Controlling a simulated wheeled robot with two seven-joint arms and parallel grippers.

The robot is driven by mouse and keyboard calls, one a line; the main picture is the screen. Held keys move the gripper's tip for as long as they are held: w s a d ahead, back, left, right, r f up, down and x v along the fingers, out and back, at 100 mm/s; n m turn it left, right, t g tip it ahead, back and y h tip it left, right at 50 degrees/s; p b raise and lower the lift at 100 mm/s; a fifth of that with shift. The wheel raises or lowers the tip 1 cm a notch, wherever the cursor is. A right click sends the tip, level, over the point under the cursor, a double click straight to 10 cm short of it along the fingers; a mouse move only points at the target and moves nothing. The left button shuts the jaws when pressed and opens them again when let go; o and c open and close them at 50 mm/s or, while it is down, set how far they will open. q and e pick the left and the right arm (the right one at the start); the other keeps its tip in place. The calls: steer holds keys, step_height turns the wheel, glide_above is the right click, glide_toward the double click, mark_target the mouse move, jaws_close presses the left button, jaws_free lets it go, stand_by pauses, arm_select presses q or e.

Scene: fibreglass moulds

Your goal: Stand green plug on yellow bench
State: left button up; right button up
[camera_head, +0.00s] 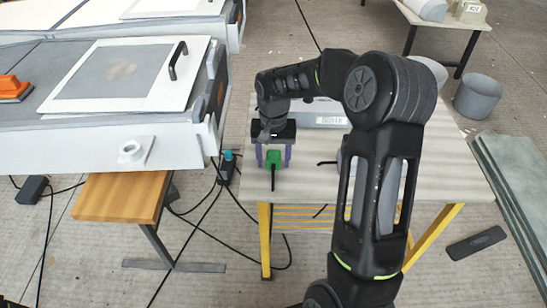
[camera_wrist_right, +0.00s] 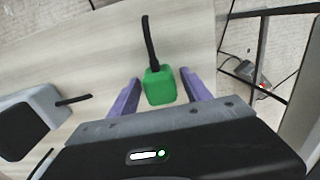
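The green plug (camera_head: 273,159) is on the pale top of the yellow-legged bench (camera_head: 310,180), near its left end. Its black cord points toward the bench's front edge. My right gripper (camera_head: 273,164) reaches down over the plug with its purple fingers on either side of it. In the right wrist view the plug (camera_wrist_right: 159,88) is between the fingertips (camera_wrist_right: 160,78), with a gap on both sides, so the gripper is open. Whether the plug's underside rests flat is hidden. My left gripper is not in view.
A grey block (camera_wrist_right: 28,118) with a black cord is beside the gripper on the bench, partly behind my arm in the head view. A labelled grey box (camera_head: 330,120) is behind. A white mould unit (camera_head: 130,145) stands close on the left. Black cables lie on the floor between.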

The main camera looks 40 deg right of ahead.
mark_target(273, 154)
steer(key=shift+r, duration=0.25)
step_height(273, 154, up, 12)
steer(key=p, duration=0.1)
stand_by(0.4)
